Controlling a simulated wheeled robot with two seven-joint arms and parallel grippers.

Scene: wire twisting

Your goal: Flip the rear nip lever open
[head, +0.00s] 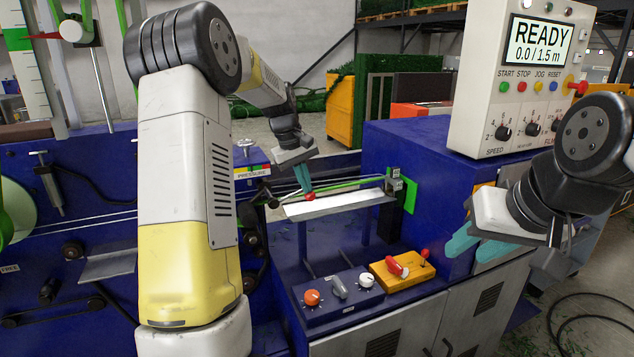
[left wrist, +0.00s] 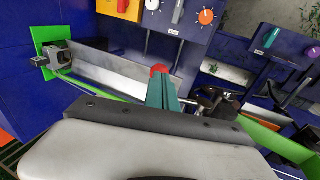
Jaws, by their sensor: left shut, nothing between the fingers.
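A round red knob (head: 310,196) sits at the left end of a pale metal guide tray; I take it for the end of the rear nip lever. It also shows in the left wrist view (left wrist: 158,69), just beyond my fingertips. The lever's arm is mostly hidden behind my fingers, so its angle cannot be told. My left gripper (head: 305,187) is shut, with its teal fingers pointing down at the knob, touching it or very close. Its fingers show in the left wrist view (left wrist: 163,92). My right gripper (head: 466,250) is open and empty, at the right, away from the lever.
The metal guide tray (head: 340,203) runs right to a green plate (head: 410,194). A green strip lies behind it. In front are a blue knob box (head: 340,297) and an orange box (head: 402,271) with red controls. The control panel (head: 518,75) reads READY.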

